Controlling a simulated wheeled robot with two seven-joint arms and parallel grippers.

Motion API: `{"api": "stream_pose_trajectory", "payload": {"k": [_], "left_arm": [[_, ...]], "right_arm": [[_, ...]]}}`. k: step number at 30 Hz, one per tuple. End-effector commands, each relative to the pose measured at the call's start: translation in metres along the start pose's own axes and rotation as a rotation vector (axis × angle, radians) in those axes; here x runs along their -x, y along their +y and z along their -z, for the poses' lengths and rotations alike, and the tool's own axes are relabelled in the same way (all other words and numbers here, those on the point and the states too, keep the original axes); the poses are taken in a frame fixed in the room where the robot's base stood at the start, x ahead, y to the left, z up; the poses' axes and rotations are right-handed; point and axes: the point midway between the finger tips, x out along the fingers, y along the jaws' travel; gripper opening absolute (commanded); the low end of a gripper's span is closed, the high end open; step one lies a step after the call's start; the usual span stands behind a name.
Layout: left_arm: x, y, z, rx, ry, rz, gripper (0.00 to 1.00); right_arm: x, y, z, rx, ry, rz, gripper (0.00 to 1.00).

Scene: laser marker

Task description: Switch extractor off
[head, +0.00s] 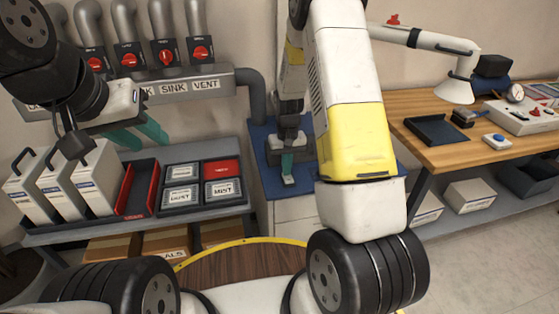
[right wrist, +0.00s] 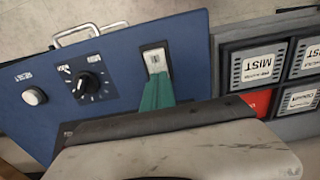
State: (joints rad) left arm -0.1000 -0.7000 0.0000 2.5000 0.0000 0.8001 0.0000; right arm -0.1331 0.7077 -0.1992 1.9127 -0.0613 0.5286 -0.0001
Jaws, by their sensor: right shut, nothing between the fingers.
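The extractor is a white cabinet with a blue top panel (head: 261,172), below the centre of the head view. In the right wrist view its panel (right wrist: 115,115) carries a white rocker switch (right wrist: 155,58), a black knob (right wrist: 90,84) and a pale reset button (right wrist: 34,96). My right gripper (head: 288,178) points down at the panel. Its teal fingers (right wrist: 157,88) are shut and empty, with the tips at the rocker's lower edge; I cannot tell if they touch. The rocker's position is unclear. My left gripper (head: 148,134) hangs open over the left bench, with its teal fingers apart.
Pipes with red valve knobs (head: 166,58) line the wall. A wooden table (head: 455,150) stands to the right.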

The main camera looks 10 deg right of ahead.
Motion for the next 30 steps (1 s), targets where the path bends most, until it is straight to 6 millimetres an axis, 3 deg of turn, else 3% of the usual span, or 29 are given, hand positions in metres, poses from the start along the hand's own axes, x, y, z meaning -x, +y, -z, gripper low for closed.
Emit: {"api": "stream_pose_trajectory", "payload": {"k": [24, 30], "left_arm": [[0.0, 0.0, 0.0, 0.0, 0.0, 0.0, 0.36], [0.0, 0.0, 0.0, 0.0, 0.0, 0.0, 0.36]], "right_arm": [[0.062, 0.0, 0.001, 0.0, 0.002, 0.0, 0.0], [0.07, 0.0, 0.0, 0.0, 0.0, 0.0, 0.0]]}}
